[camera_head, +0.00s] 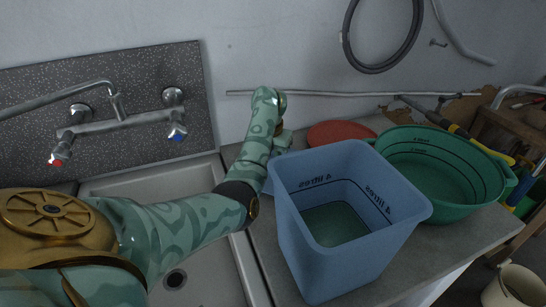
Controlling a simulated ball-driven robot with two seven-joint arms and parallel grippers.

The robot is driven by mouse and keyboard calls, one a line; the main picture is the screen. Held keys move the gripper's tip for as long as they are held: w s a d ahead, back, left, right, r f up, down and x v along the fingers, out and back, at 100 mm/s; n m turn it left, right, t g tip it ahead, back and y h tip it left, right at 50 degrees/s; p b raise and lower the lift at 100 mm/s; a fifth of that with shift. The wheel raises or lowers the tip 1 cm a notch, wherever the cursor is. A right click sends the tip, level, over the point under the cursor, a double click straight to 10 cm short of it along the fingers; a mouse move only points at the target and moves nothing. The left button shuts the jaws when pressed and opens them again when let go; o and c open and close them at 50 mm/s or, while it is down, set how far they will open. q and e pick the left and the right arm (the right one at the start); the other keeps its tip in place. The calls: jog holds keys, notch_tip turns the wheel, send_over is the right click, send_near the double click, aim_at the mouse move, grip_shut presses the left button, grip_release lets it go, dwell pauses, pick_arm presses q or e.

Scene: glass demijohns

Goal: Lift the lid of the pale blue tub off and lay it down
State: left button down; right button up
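The pale blue tub (340,252) stands on the grey counter right of the sink. Its top is open and I see down inside; no lid lies on its rim. My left arm (262,125) reaches in from the left and bends down behind the tub's back left corner. The fingers of my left gripper are hidden there. A small pale blue piece (279,166) shows between my forearm and the tub; I cannot tell whether it is the lid or whether my gripper holds it. My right gripper is out of view.
A green basin (438,207) stands close to the tub's right. A flat red round thing (338,132) lies behind the tub. The sink (207,262) and wall tap (118,120) are at left. A cream bucket (511,290) is low at right. The counter's front strip is narrow.

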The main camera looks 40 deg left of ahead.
pick_arm(q)
jog(key=shift+f, duration=0.15)
jog(key=c, duration=1.3)
grip_release()
jog(key=shift+o, duration=0.2)
notch_tip(320, 180, up, 16)
jog(key=s+p, duration=0.2)
jog(key=p, duration=0.6)
jog(key=shift+d, duration=0.25)
